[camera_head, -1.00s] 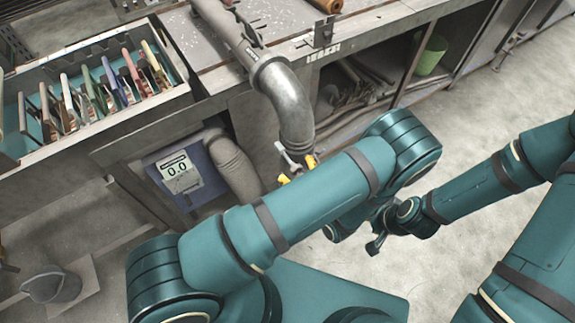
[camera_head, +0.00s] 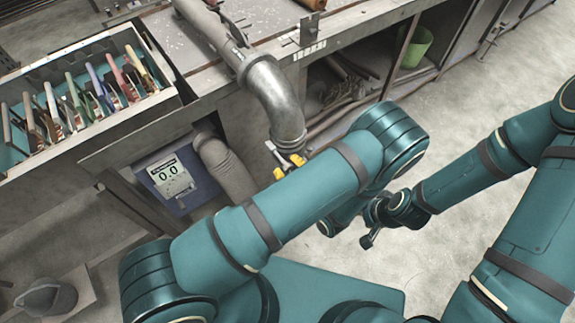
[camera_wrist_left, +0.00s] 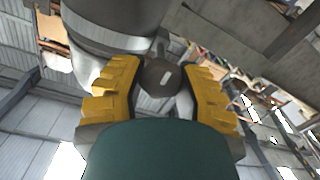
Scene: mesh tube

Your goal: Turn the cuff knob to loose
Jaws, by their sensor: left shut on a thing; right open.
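The cuff knob (camera_wrist_left: 160,78) is a dark rounded knob with a pale mark, seen in the left wrist view between the two yellow fingers. It sits below the lower end of the grey metal elbow pipe (camera_head: 277,95), where the cuff (camera_wrist_left: 115,35) shows as a grey band. My left gripper (camera_head: 288,166) is shut on the knob, with a finger on each side. In the head view my forearm and the fingers hide most of the knob. My right gripper (camera_head: 370,238) hangs open and empty over the floor, well to the right of the pipe.
A blue panel with a display reading 0.0 (camera_head: 168,175) and a ribbed hose (camera_head: 225,168) are left of the pipe. A rack of coloured tools (camera_head: 85,90) stands at upper left. A green bin (camera_head: 416,47) is under the bench. The floor at right is clear.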

